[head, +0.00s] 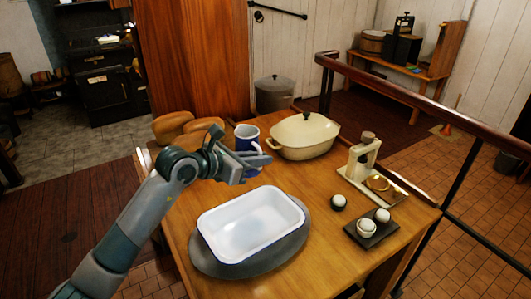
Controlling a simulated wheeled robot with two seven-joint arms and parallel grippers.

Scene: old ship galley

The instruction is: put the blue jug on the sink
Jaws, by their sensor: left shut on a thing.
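The blue jug (246,134), dark blue with a pale rim and inside, is upright at the left back of the wooden table. My left gripper (262,161) is shut on it, at the lower part and handle side. The fingers hide its bottom, so I cannot tell whether it touches the table. A white rectangular basin (252,246), which looks like the sink, sits in front of the gripper on a dark oval tray (205,262). It is empty. My right gripper is not in view.
A railing (420,98) runs behind the table.

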